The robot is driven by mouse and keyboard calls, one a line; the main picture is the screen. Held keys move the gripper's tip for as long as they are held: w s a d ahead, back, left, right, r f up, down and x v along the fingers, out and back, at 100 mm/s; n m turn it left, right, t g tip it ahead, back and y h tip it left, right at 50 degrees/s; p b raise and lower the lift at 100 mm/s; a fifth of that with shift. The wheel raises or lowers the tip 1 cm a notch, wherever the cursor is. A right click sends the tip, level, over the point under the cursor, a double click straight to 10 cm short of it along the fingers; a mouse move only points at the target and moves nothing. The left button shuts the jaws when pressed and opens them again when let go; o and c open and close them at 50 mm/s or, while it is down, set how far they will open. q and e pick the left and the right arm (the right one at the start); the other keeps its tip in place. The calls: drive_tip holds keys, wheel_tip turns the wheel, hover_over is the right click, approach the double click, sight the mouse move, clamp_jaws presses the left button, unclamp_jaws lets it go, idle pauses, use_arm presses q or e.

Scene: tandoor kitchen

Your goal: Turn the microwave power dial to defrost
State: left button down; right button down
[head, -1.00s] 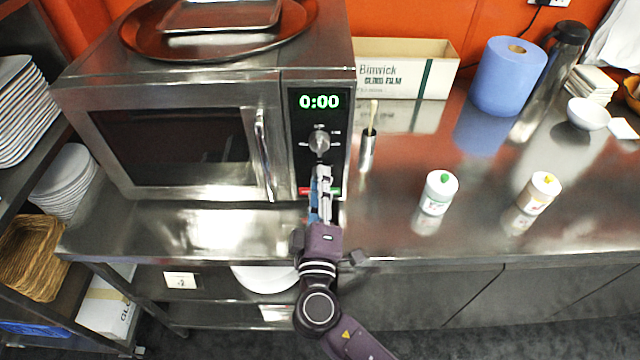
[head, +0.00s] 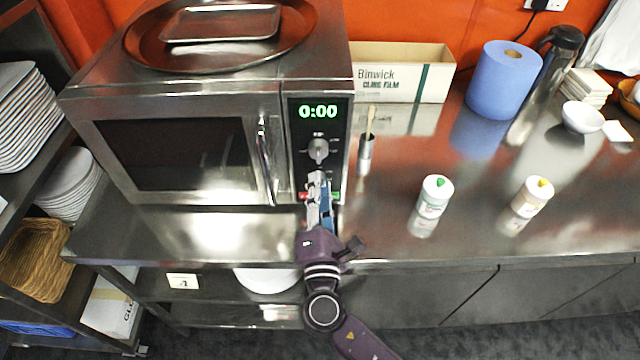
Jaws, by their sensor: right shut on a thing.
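The microwave (head: 180,90) stands on the steel counter at the left, its door shut and its display (head: 318,111) reading 0:00. The grey power dial (head: 318,149) sits on the dark panel below the display. The small labels around it are too small to read, so I cannot tell its setting. My right gripper (head: 317,174) reaches up from the counter's front edge, its fingers shut at the lower side of the dial. The fingertips partly cover the dial's lower part and the buttons below. My left gripper is out of view.
A metal cup with a brush (head: 366,150) stands close right of the microwave. Two white bottles, one green-capped (head: 434,198) and one yellow-capped (head: 533,197), stand farther right. A cling film box (head: 400,82) and blue paper roll (head: 504,82) are behind. Trays (head: 222,22) lie on top.

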drive_tip(key=shift+s+a+f+n+p, duration=0.15)
drive_tip(key=shift+n+p, duration=0.2)
drive_tip(key=shift+n, duration=0.55)
drive_tip(key=shift+f, duration=0.1)
drive_tip(key=c, duration=1.9)
unclamp_jaws()
drive_tip(key=shift+o, duration=1.1)
drive_tip(key=s, duration=1.2)
drive_tip(key=shift+d+f, duration=0.15)
drive_tip(key=shift+d, duration=0.1)
